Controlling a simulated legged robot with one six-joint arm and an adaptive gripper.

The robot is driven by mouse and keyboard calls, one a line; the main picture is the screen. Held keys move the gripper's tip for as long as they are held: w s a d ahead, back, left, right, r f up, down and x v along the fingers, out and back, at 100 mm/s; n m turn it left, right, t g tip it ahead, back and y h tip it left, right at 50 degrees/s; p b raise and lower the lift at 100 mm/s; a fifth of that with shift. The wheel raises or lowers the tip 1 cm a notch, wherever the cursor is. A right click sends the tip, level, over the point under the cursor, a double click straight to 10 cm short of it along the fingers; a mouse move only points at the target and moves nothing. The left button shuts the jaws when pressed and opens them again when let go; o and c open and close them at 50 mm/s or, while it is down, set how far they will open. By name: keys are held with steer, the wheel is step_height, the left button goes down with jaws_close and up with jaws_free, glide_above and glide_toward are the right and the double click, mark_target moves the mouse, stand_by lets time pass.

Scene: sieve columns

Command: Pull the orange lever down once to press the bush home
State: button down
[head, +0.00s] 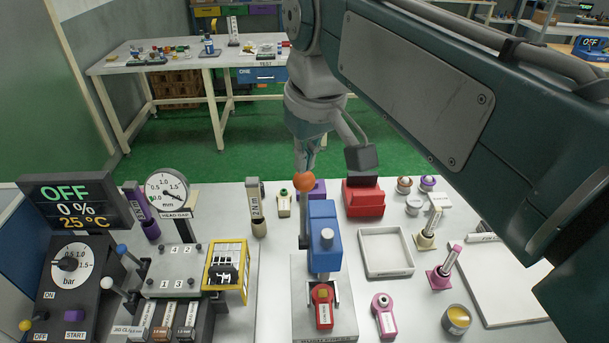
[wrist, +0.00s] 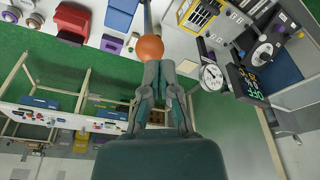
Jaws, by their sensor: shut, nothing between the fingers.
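The orange lever knob (head: 304,181) sits at the top of a dark upright rod on the left side of the blue press (head: 324,245). In the wrist view the orange knob (wrist: 150,48) is just beyond my fingertips. My gripper (head: 305,162) is shut and empty, directly behind and above the knob; in the wrist view its fingers (wrist: 159,66) meet near the knob's edge. I cannot tell whether they touch it. A red part with a white label (head: 323,306) sits under the press ram; the bush itself is not clearly distinguishable.
A red box (head: 363,198) stands right of the lever, and a white tray (head: 386,252) stands right of the press. A gauge (head: 167,190) and a yellow-framed block (head: 228,271) stand to the left. A pink part (head: 384,315) lies at the front right.

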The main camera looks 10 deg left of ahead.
step_height(320, 180, up, 6)
steer(key=shift+r, duration=0.25)
stand_by(0.4)
steer(key=s+d+f+m+t, duration=0.2)
steer(key=s+d+f+m, duration=0.2)
steer(key=d+f, duration=0.6)
steer(key=s+d+f+m+t+h, duration=0.1)
steer(key=s+d+f+m, duration=0.3)
steer(key=d+f, duration=0.7)
steer(key=shift+s+d+m+t+h, duration=0.35)
steer(key=shift+s+d+t, duration=0.2)
steer(key=shift+d, duration=0.25)
